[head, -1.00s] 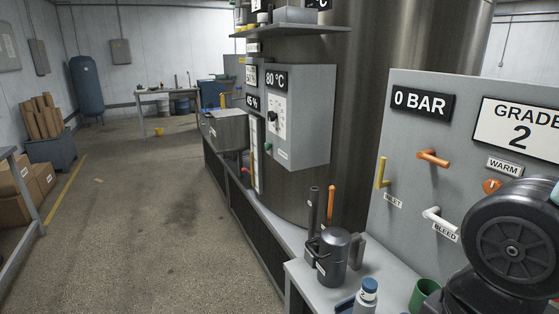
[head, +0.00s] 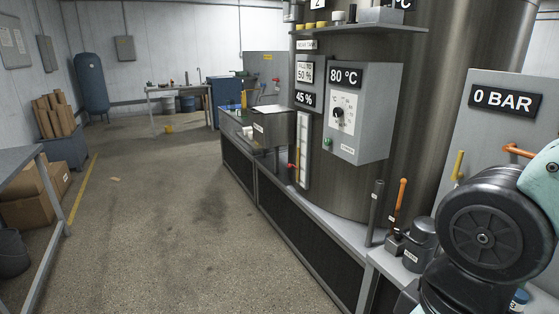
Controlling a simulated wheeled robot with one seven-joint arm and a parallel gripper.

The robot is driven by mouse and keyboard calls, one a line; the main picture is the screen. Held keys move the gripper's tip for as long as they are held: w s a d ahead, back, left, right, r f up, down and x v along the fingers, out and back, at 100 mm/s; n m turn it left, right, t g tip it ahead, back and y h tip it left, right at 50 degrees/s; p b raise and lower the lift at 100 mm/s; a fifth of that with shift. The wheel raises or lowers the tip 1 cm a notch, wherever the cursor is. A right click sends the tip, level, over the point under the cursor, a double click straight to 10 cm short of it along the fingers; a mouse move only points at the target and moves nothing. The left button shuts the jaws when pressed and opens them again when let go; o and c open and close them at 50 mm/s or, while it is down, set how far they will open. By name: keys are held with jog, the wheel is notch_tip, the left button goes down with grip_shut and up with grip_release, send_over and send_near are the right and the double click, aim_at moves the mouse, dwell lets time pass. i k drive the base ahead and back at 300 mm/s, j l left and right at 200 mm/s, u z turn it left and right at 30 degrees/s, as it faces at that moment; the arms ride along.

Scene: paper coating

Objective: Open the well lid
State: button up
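A grey metal box (head: 272,130) with a small label on its front stands on the long bench along the tank's left side, and a pale flat top shows on it. It may be the well, but its label is too small to read. Its top looks closed from here. My arm shows at the lower right, in front of the panel. My gripper is outside the view, so its fingers cannot be seen.
A grey control box (head: 370,110) reading 80 °C sticks out from the tank (head: 425,120). A dark canister (head: 420,240) stands at the near bench end. A grey table (head: 20,165) and cardboard boxes (head: 30,195) line the left.

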aim_at(267, 110)
jog(key=i+j, duration=0.3)
jog(key=j, duration=0.15)
jog(key=i+j+u, duration=0.1)
jog(key=i+j, duration=0.15)
jog(key=j, duration=0.25)
jog(key=i+j, duration=0.3)
jog(key=j, duration=0.15)
jog(key=i+j, duration=0.25)
jog(key=i, duration=0.25)
jog(key=i+j+u, duration=0.1)
jog(key=i, duration=0.35)
jog(key=i+j, duration=0.3)
jog(key=i, duration=0.2)
jog(key=i+j+u, duration=0.1)
jog(key=i, duration=0.4)
jog(key=i+l, duration=0.15)
jog(key=i, duration=0.85)
jog(key=j+u, duration=0.05)
